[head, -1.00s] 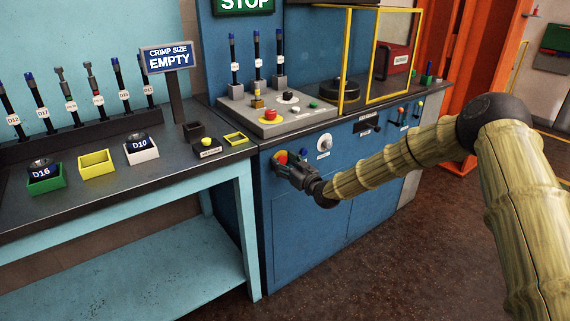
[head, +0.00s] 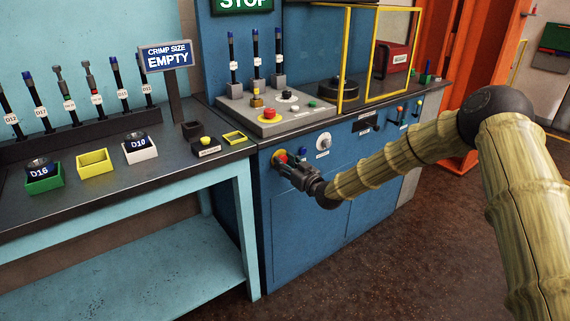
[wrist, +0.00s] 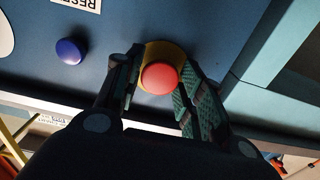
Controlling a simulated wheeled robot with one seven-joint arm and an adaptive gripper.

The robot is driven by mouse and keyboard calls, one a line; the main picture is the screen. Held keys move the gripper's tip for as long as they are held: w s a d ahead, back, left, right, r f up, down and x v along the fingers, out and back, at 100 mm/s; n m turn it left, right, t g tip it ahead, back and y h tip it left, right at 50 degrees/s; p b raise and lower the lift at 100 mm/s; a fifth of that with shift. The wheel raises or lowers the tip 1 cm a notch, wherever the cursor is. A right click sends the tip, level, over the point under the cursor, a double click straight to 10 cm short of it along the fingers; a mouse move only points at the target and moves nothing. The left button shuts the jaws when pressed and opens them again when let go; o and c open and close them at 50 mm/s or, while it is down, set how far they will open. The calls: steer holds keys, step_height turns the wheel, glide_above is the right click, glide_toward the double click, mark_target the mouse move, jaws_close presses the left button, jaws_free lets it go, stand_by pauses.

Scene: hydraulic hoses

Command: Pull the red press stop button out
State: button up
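The red press stop button (head: 279,157) is on a yellow round plate on the front panel of the blue cabinet. In the wrist view the round red button (wrist: 160,77) shows in front of its yellow plate (wrist: 168,48). My gripper (head: 285,164) is at the button. In the wrist view its two fingers stand apart, one on each side of the button. Narrow gaps seem to show between the fingers and the button, so it looks open around it. Whether a finger touches the button's side is hard to tell.
A blue button (wrist: 71,51) sits beside the red one on the same panel. A white dial (head: 323,142) is to its right. Another red button (head: 268,113) is on the console above. The light blue table (head: 215,175) stands close on the left.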

steer(key=o, duration=0.3)
steer(key=shift+d, duration=0.1)
steer(key=v, duration=1.2)
